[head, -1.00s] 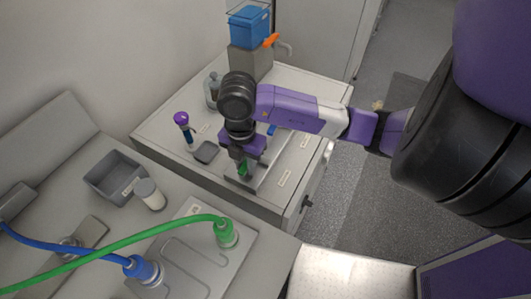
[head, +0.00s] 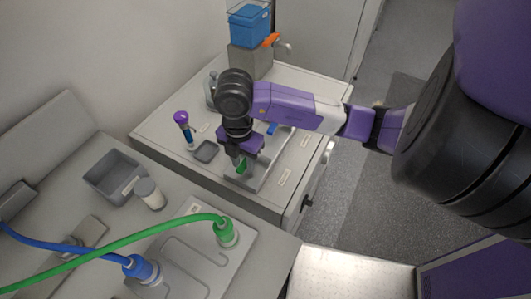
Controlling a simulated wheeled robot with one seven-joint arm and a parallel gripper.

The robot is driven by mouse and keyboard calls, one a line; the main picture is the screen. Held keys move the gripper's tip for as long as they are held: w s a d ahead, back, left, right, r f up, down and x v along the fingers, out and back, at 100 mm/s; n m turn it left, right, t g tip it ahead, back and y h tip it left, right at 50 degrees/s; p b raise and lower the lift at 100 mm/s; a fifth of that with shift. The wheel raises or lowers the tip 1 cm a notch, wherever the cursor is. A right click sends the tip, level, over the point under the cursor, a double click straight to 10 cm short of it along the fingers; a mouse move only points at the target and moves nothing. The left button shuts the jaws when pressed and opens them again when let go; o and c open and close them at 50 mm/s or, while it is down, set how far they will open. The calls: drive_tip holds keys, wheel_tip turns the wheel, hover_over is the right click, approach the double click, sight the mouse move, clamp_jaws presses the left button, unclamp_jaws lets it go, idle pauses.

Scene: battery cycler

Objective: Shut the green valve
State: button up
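The green valve (head: 242,168) stands on a grey valve plate (head: 262,178) near the front of the cabinet top. My gripper (head: 241,160) points down over it, with its fingers at the green handle. The gripper body hides much of the handle. I cannot tell whether the fingers are closed on it. A blue valve handle (head: 272,129) shows behind my gripper, farther along the plate.
A green hose plug (head: 226,232) and a blue hose plug (head: 141,269) sit on the nearer bench. A grey bin (head: 114,175), a white-lidded jar (head: 149,193), a purple-topped tool (head: 182,119) and a blue box (head: 249,26) stand around. Open floor lies right.

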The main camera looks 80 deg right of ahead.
wheel_tip(320, 180, up, 8)
drive_tip(key=p, duration=0.5)
drive_tip(key=shift+w+p, duration=0.15)
drive_tip(key=shift+p, duration=0.15)
idle(0.5)
